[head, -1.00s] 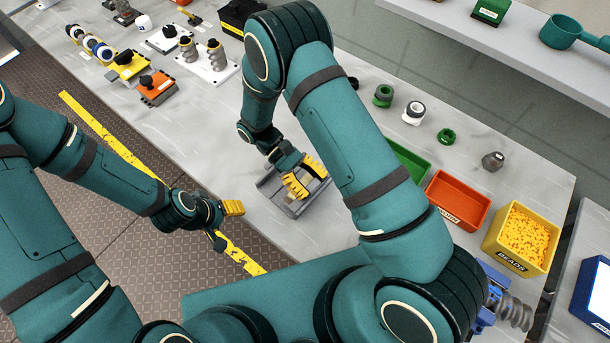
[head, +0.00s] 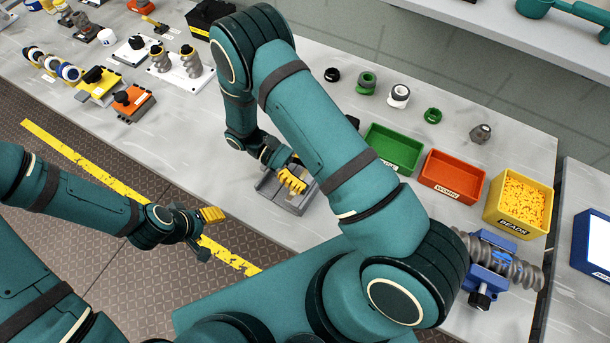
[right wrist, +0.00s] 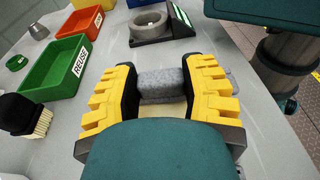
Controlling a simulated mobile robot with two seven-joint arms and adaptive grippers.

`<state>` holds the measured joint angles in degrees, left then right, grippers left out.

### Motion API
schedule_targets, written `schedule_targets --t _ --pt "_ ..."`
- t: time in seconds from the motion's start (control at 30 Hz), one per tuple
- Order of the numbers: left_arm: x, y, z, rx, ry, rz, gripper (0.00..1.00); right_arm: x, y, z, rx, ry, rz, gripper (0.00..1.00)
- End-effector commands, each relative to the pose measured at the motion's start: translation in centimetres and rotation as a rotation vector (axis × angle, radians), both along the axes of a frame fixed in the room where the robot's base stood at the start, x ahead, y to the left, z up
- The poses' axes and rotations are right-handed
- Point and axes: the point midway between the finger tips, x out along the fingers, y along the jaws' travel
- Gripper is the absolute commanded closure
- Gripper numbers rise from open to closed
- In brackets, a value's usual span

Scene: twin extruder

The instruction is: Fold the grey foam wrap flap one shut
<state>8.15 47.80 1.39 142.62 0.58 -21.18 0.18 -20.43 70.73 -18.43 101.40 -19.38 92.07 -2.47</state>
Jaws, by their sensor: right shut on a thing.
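The grey foam wrap lies on the bench in the head view, mostly hidden by my right gripper (head: 292,181), with grey parts (head: 267,187) showing beside the yellow fingers. In the right wrist view, the two yellow fingers (right wrist: 163,95) stand on either side of a speckled grey foam piece (right wrist: 163,83) and are shut on it. A cream surface shows just below that piece. I cannot tell the fold of flap one from these views. My left gripper (head: 207,230) is away from the wrap, over the floor beyond the bench edge; its opening is unclear.
Green (head: 392,148), red (head: 453,175) and yellow bead (head: 518,202) bins stand right of the wrap. A blue machine with a grey screw (head: 495,262) is at lower right. Small rings and knobs line the back. A black-topped brush (right wrist: 22,116) is close by in the wrist view.

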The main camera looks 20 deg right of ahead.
Motion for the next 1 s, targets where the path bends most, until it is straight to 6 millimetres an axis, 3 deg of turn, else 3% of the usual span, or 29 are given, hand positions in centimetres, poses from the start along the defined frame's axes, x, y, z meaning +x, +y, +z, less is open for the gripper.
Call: schedule_targets --t 0.33,0.37,0.4,0.43,0.77,1.0 --pt "0.0 0.0 0.0 0.000 0.000 0.000 0.39 0.0 0.1 0.0 0.003 0.002 0.000 0.99" --pt "0.0 0.0 0.0 0.000 0.000 0.000 0.39 0.0 0.1 0.0 0.003 0.002 0.000 0.42" --pt "0.0 0.0 0.0 0.000 0.000 0.000 0.39 0.0 0.1 0.0 0.003 0.002 0.000 0.28" --pt "0.0 0.0 0.0 0.000 0.000 0.000 0.39 0.0 0.1 0.0 0.003 0.002 0.000 0.22" --pt "0.0 0.0 0.0 0.000 0.000 0.000 0.39 0.1 0.1 0.0 0.000 0.001 -0.001 0.22" --pt "0.0 0.0 0.0 0.000 0.000 0.000 0.39 2.3 1.6 0.5 0.001 -0.002 0.000 0.22"
